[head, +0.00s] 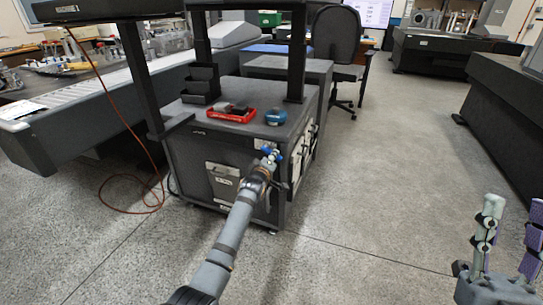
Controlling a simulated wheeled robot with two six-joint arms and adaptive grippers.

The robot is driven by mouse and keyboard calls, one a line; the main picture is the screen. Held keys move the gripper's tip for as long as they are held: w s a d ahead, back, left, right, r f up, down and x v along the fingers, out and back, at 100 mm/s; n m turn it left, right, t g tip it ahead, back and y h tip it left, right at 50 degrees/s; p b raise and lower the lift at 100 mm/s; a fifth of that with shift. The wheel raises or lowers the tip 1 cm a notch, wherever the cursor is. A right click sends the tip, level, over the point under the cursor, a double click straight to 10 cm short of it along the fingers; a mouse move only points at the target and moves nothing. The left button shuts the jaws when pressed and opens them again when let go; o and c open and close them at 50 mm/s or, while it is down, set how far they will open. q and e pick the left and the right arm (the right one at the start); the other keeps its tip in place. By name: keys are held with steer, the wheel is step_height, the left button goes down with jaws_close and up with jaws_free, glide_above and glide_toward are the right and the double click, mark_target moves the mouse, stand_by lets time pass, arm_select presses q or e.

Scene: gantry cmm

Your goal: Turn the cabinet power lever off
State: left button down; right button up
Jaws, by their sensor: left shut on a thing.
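The dark cabinet (190,160) stands in the middle left of the head view, with a grey top and labels on its front. My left arm reaches up to its front right corner. My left gripper (270,156) is at that corner, shut on the cabinet power lever. The lever is mostly hidden by the gripper and too small to make out, so I cannot tell its angle. Blue parts show at the gripper's tip. My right gripper (508,232) is at the lower right, fingers apart and empty, well away from the cabinet.
A red tray (230,115) and a blue round object (276,117) sit on the cabinet top. An orange cable (152,170) hangs to the floor on the left. A chair (338,45) stands behind. Open floor (385,150) lies right of the cabinet.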

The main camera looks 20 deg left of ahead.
steer(key=w+f+m+g+h+p, duration=0.2)
steer(key=w+f+m+g+h, duration=0.15)
steer(key=w+f+g, duration=0.55)
step_height(320, 180, down, 16)
steer(key=g+p, duration=0.1)
steer(key=g, duration=0.3)
arm_select(q)
steer(key=shift+d+r+n+h+p, duration=0.1)
steer(key=shift+r+n+h+p, duration=0.4)
steer(key=shift+n+p, duration=0.6)
steer(key=shift+r+n+h+p, duration=0.45)
steer(key=shift+n+p, duration=0.5)
steer(key=shift+n, duration=0.25)
arm_select(e)
steer(key=s+f+g, duration=1.2)
steer(key=s+f, duration=0.5)
steer(key=f, duration=0.2)
steer(key=shift+a, duration=0.3)
steer(key=shift+s+r+g+h, duration=0.15)
steer(key=shift+g+h, duration=0.1)
steer(key=shift+g, duration=0.05)
arm_select(q)
steer(key=c, duration=1.1)
jaws_free()
steer(key=shift+c, duration=0.2)
arm_select(e)
steer(key=shift+n, duration=0.25)
steer(key=shift+r, duration=0.1)
